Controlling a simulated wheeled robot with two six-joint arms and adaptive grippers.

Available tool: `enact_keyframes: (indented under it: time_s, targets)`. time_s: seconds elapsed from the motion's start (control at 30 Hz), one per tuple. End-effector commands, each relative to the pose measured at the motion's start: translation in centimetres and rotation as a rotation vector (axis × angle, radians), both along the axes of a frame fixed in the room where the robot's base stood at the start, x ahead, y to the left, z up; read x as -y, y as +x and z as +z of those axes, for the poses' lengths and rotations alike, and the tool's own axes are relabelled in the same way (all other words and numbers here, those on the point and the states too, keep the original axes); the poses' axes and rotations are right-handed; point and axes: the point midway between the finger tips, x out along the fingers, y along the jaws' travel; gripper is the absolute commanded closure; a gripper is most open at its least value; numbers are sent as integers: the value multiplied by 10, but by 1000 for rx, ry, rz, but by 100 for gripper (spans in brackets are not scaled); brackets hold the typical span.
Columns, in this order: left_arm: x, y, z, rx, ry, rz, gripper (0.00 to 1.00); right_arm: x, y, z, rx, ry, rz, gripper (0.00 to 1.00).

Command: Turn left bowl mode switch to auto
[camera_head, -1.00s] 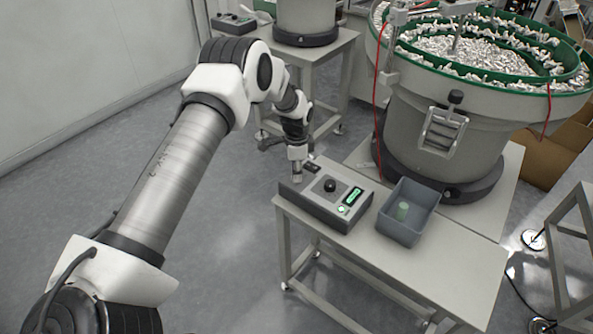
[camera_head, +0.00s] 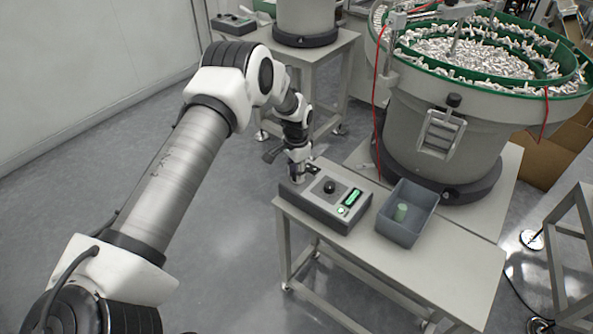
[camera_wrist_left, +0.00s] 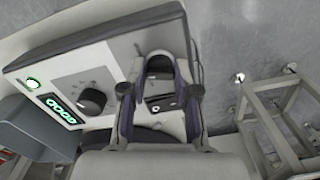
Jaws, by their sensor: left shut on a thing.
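The control box (camera_head: 325,207) sits on the left end of the small table. It has a black round knob (camera_head: 330,187), a lit green display (camera_head: 353,197) and a lit green button (camera_head: 341,211). My left gripper (camera_head: 297,179) points down at the far left end of the box. In the left wrist view my left gripper (camera_wrist_left: 160,78) is shut on a small dark part of the panel, taken as the mode switch; the fingers mostly hide it. The black knob (camera_wrist_left: 92,101) stands apart, beside the fingers. The switch's setting cannot be read. My right gripper is not in view.
A grey bin (camera_head: 408,212) with a green cylinder stands right beside the box. Behind it is a large bowl feeder (camera_head: 440,125) full of small parts. Another table with a second box (camera_head: 233,22) stands at the back. The floor at left is clear.

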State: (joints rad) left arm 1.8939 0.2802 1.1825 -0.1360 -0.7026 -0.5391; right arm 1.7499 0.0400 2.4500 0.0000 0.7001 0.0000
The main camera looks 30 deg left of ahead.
Motion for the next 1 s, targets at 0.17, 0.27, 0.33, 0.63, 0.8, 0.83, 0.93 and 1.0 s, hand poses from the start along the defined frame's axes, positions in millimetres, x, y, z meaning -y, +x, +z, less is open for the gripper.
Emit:
enact_keyframes:
  time_s: [0.17,0.27,0.33,0.63,0.8,0.83,0.93,1.0]
  targets:
    - [0,-2,-2,-7,-1,164,100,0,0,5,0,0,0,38]
    - [0,-3,-2,-7,-1,259,100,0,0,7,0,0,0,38]
    - [1,-3,-2,-8,0,325,100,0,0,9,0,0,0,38]
    - [1,-3,-2,-9,0,610,100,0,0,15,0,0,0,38]
    - [1,-4,-3,-10,1,767,100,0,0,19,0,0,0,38]
    - [1,-4,-3,-10,2,793,100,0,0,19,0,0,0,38]
    - [1,-4,-3,-11,2,872,100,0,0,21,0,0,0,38]
    - [1,-4,-3,-11,2,923,100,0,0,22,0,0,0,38]
